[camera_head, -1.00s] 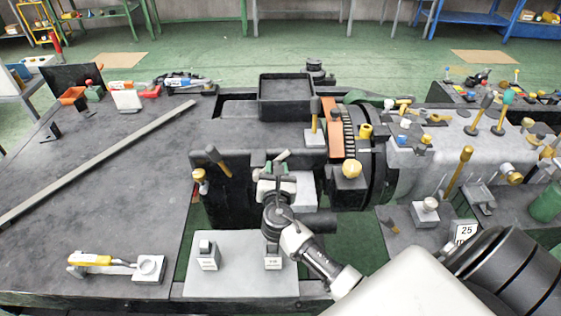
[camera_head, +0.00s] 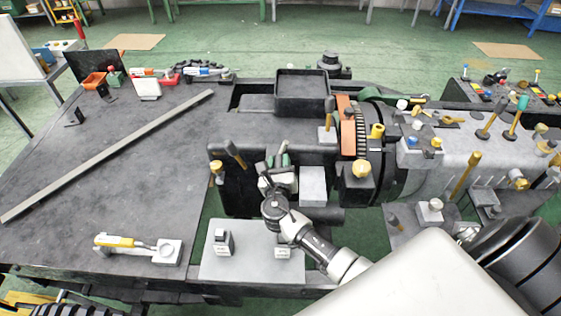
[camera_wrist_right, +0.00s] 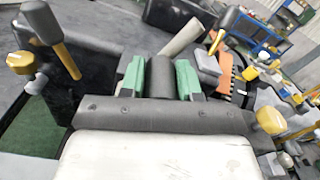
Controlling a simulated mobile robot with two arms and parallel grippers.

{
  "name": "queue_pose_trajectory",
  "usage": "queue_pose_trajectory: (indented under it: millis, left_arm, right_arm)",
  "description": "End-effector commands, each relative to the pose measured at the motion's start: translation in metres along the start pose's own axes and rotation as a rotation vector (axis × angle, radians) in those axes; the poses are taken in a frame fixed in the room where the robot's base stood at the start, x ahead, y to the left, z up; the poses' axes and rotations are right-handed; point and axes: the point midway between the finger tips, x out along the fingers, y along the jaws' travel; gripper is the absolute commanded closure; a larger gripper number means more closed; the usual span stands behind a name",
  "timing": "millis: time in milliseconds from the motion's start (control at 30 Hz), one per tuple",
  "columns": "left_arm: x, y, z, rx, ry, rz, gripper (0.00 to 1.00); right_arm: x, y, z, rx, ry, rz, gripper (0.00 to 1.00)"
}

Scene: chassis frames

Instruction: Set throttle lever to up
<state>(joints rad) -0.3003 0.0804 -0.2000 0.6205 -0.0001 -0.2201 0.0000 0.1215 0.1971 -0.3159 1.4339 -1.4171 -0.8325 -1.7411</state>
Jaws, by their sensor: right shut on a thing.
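My right gripper (camera_head: 280,163) is in front of the machine's dark front face, above the light grey panel. In the right wrist view its two green finger pads (camera_wrist_right: 160,78) are closed on a dark, rounded piece, which I take to be the throttle lever (camera_wrist_right: 160,72). A pale grey rod (camera_wrist_right: 181,38) shows just beyond the pads; I cannot tell whether it belongs to the lever. In the head view the gripper hides most of the held piece, and the lever's base and any label on it cannot be made out. My left gripper is out of view.
A dark lever with a wooden shaft (camera_wrist_right: 62,55) stands left of the gripper. A yellow knob (camera_head: 362,169) is to the right. The grey panel (camera_head: 250,265) below carries two small labelled blocks. A caliper-like tool (camera_head: 128,243) lies on the table at left.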

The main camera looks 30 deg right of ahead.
Motion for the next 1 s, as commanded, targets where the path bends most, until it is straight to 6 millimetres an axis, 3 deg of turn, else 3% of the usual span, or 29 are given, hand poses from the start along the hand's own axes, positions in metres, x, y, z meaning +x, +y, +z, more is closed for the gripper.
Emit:
queue_pose_trajectory:
  millis: [200,233,400,767,1000]
  left_arm:
    - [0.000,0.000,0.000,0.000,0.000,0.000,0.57]
    - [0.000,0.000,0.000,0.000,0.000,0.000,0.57]
    - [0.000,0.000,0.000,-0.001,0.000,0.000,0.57]
    - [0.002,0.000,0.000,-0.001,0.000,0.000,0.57]
    - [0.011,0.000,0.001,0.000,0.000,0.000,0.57]
  right_arm:
    - [0.001,0.000,0.001,0.000,-0.003,-0.001,1.00]
    - [0.001,0.000,0.001,0.000,-0.003,-0.001,0.67]
    - [0.000,0.000,0.001,0.001,-0.002,0.000,0.43]
    - [-0.008,0.001,-0.001,0.002,0.000,0.001,0.43]
    - [-0.052,0.001,-0.003,0.003,0.002,0.002,0.43]
